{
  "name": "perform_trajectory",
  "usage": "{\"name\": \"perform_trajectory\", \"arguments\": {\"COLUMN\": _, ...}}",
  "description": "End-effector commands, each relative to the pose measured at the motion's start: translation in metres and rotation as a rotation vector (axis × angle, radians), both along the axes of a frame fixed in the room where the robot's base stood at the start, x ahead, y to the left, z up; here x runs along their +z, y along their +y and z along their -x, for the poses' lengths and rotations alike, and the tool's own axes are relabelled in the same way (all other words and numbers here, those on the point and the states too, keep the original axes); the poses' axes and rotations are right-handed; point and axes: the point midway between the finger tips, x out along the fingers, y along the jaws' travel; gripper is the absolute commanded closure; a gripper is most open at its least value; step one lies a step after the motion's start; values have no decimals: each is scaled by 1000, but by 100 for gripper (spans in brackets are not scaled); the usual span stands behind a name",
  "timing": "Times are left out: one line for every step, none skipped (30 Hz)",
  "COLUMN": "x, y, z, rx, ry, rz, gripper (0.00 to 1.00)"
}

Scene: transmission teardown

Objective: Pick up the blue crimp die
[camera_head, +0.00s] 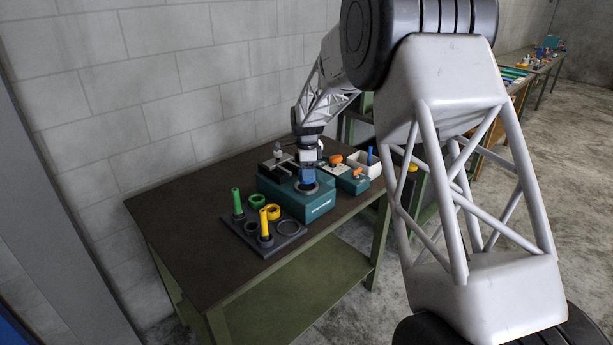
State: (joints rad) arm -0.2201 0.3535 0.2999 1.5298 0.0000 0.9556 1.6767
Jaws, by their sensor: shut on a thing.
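My gripper (307,170) points down over the teal housing (318,208) on the near table. It is shut on a small blue block, the blue crimp die (308,176). The die sits at or just above a dark round opening in the housing's top. At this size I cannot tell whether the die touches the opening. My gripper's fingers are small in this view and partly merge with the die.
A dark tray (232,219) with green and yellow posts and rings stands left of the housing. The table's left side (170,205) is clear.

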Motion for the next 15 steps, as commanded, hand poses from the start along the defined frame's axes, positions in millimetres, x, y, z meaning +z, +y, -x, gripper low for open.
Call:
{"name": "perform_trajectory", "arguments": {"x": -1, "y": -1, "z": 7, "rx": 0, "ry": 3, "rz": 0, "gripper": 80}}
{"name": "perform_trajectory", "arguments": {"x": -1, "y": -2, "z": 10, "rx": 0, "ry": 2, "rz": 0, "gripper": 80}}
{"name": "perform_trajectory", "arguments": {"x": 0, "y": -3, "z": 15, "rx": 0, "ry": 2, "rz": 0, "gripper": 80}}
{"name": "perform_trajectory", "arguments": {"x": 1, "y": -4, "z": 19, "rx": 0, "ry": 1, "rz": 0, "gripper": 80}}
{"name": "perform_trajectory", "arguments": {"x": 1, "y": -5, "z": 23, "rx": 0, "ry": 1, "rz": 0, "gripper": 80}}
{"name": "perform_trajectory", "arguments": {"x": 2, "y": -6, "z": 28, "rx": 0, "ry": 0, "rz": 0, "gripper": 80}}
{"name": "perform_trajectory", "arguments": {"x": 3, "y": -7, "z": 33, "rx": 0, "ry": 0, "rz": 0, "gripper": 80}}
{"name": "perform_trajectory", "arguments": {"x": 3, "y": -8, "z": 37, "rx": 0, "ry": 1, "rz": 0, "gripper": 80}}
{"name": "perform_trajectory", "arguments": {"x": 3, "y": -9, "z": 43, "rx": 0, "ry": 1, "rz": 0, "gripper": 80}}
{"name": "perform_trajectory", "arguments": {"x": 3, "y": -10, "z": 48, "rx": 0, "ry": 1, "rz": 0, "gripper": 80}}
{"name": "perform_trajectory", "arguments": {"x": 4, "y": -11, "z": 52, "rx": 0, "ry": 1, "rz": 0, "gripper": 80}}
{"name": "perform_trajectory", "arguments": {"x": 4, "y": -13, "z": 59, "rx": 0, "ry": 2, "rz": 0, "gripper": 80}}
{"name": "perform_trajectory", "arguments": {"x": 5, "y": -14, "z": 63, "rx": 0, "ry": 2, "rz": 0, "gripper": 80}}
{"name": "perform_trajectory", "arguments": {"x": 5, "y": -15, "z": 67, "rx": 0, "ry": 2, "rz": 0, "gripper": 80}}
{"name": "perform_trajectory", "arguments": {"x": 6, "y": -16, "z": 73, "rx": 0, "ry": 1, "rz": 0, "gripper": 80}}
